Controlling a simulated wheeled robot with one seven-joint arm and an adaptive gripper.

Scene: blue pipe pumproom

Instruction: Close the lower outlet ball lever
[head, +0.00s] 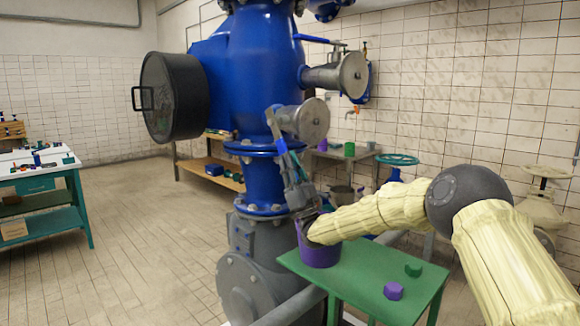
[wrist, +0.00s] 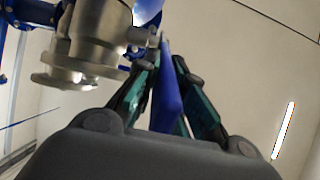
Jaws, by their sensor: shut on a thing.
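The lower outlet (head: 305,121) is a grey metal stub on the blue pipe body; it also shows at upper left in the wrist view (wrist: 90,45). Its blue ball lever (head: 275,130) slants downward from the valve, beside the pipe. In the wrist view the blue lever (wrist: 167,95) runs between my two teal-sided fingers. My gripper (head: 285,160) is shut on the lever from below. The lever's lower end is hidden by the gripper in the head view.
An upper outlet (head: 342,76) with its own blue lever (head: 316,39) sits above. A purple bucket (head: 318,251) on a green table (head: 340,285) stands under my forearm, with small purple and green pieces beside it. A teal handwheel (head: 397,159) is behind. Floor at left is open.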

